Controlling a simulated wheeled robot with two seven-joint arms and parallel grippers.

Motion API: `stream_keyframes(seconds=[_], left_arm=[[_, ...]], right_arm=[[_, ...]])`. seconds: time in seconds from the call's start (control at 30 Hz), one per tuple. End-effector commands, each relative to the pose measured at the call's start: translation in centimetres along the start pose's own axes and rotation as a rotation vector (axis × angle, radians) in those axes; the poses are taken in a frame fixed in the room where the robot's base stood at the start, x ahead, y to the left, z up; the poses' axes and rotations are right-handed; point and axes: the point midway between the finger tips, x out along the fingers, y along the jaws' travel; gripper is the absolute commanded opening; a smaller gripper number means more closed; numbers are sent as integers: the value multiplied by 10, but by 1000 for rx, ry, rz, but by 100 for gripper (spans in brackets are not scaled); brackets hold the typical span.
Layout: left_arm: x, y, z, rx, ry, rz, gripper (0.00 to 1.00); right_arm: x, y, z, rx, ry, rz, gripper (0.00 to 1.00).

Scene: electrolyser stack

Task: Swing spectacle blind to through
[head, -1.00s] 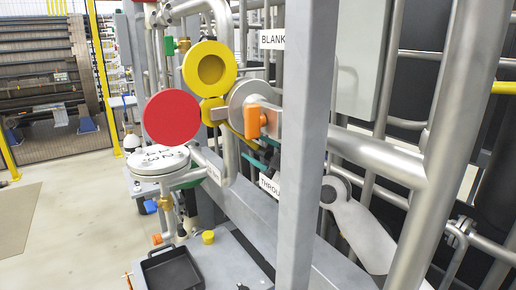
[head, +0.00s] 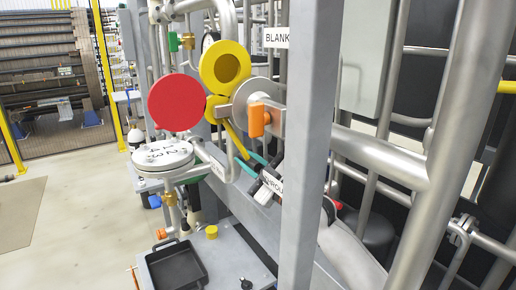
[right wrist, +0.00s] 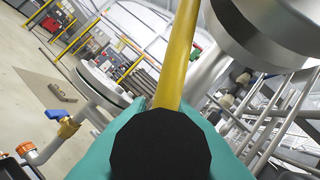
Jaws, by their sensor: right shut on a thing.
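The spectacle blind has a solid red disc (head: 176,102) on the left and a yellow ring (head: 225,67) with a recessed centre at upper right. A yellow handle (head: 235,140) runs down and right from its pivot. My right gripper (head: 250,167) has teal fingers closed around the handle's lower part. In the right wrist view the yellow handle (right wrist: 180,55) rises between the teal fingers, with a black round end (right wrist: 160,145) towards the camera. A BLANK label (head: 277,38) is above; the THROUGH label (head: 271,186) below is partly covered. My left gripper is out of view.
An orange block (head: 257,119) sits in front of a grey disc beside the pivot. A grey post (head: 309,150) stands just right of it. A round white flange (head: 162,156) with numbers is below the red disc, and a black tray (head: 176,264) lies lower. Pipes crowd the right side.

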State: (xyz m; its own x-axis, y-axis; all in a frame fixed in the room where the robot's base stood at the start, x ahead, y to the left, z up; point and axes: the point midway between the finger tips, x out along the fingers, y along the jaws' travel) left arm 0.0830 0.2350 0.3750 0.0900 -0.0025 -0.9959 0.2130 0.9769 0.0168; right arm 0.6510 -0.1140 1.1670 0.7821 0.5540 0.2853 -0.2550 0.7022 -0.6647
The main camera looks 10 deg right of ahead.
Motion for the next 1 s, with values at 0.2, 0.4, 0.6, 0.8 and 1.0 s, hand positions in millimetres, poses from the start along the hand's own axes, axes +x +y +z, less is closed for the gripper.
stream_keyframes(seconds=[0.2,0.4,0.6,0.8,1.0], left_arm=[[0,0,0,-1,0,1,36],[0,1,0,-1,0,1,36],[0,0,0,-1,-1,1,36],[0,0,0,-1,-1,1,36],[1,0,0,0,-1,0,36]], right_arm=[[1,12,3,-5,-2,4,0],[1,12,3,-6,-1,5,0],[1,12,3,-6,-1,4,41],[1,11,3,-6,-1,3,41],[-12,11,1,-7,1,3,41]])
